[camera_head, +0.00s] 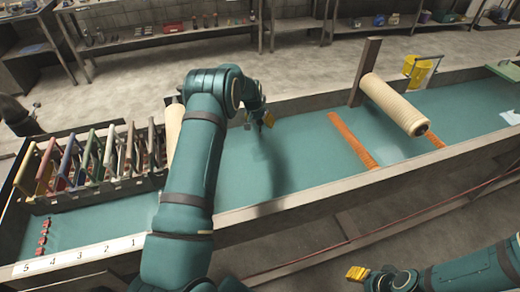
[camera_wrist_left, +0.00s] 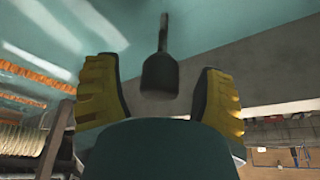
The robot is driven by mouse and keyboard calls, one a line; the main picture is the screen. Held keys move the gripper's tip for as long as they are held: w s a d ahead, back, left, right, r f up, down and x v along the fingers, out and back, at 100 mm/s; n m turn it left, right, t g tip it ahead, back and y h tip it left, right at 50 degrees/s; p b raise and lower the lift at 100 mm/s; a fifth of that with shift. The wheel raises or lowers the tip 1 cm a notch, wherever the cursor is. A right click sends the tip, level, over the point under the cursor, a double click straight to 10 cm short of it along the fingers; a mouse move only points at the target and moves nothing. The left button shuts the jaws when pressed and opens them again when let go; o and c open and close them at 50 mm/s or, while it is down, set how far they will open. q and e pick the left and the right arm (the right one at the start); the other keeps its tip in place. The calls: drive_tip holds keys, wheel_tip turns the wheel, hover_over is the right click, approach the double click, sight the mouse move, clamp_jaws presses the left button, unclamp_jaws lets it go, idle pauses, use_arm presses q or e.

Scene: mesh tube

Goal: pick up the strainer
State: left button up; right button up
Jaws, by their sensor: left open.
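My left gripper (camera_head: 258,119) is over the teal bench top, left of the orange strips. In the left wrist view its two yellow-padded fingers (camera_wrist_left: 160,95) are spread apart. A dark paddle-shaped thing with a thin handle (camera_wrist_left: 160,65) shows between them; I cannot tell if it is the strainer, or if it touches the fingers. No strainer is clearly recognisable in the head view, where my arm hides part of the bench. My right gripper (camera_head: 357,273) is low in front of the bench; its yellow fingertips are too small to judge.
A cream roll (camera_head: 395,104) lies raised above orange strips (camera_head: 352,139), near a brown post (camera_head: 366,70). A yellow container (camera_head: 416,68) is on the far side. A rack of coloured frames (camera_head: 90,170) fills the left end. A low rim (camera_head: 290,203) borders the bench; its middle is clear.

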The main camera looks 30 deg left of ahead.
use_arm(q)
clamp_jaws()
idle(0.3)
